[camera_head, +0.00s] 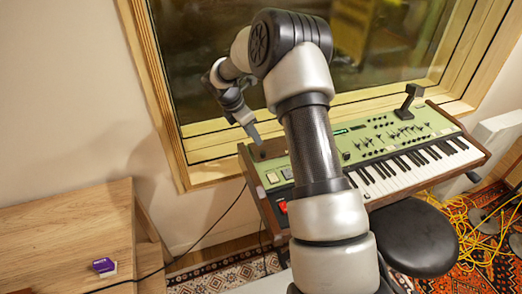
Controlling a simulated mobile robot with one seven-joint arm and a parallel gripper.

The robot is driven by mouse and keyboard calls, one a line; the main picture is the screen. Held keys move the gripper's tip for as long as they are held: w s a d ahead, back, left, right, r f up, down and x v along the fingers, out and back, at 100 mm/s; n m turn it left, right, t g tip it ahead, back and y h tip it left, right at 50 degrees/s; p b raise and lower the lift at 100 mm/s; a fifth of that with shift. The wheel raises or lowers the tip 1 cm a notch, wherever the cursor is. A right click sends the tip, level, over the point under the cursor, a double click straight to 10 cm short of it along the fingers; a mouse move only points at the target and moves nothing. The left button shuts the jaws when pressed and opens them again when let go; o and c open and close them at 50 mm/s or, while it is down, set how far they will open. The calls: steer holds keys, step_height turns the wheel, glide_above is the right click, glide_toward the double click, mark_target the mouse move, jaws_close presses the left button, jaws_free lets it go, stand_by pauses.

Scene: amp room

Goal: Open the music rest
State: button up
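A green synthesizer keyboard (378,134) with wooden end cheeks stands under the window. I cannot clearly make out a music rest. A small black tilted piece (409,102) stands up at the right of its top panel, and I cannot tell whether it is part of a rest. My gripper (253,134) points down near the keyboard's back left corner. Its fingertips look close to that corner, but I cannot tell whether they touch it. The finger gap is not clear. My arm hides the middle left of the keyboard.
A round black stool seat (413,237) stands in front of the keyboard. A wooden desk (70,240) with a small purple box (104,267) is at the left. The window frame (205,176) rises behind. Yellow cables (478,240) lie on the patterned rug at the right.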

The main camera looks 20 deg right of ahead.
mark_target(263, 152)
steer(key=x, duration=1)
jaws_close()
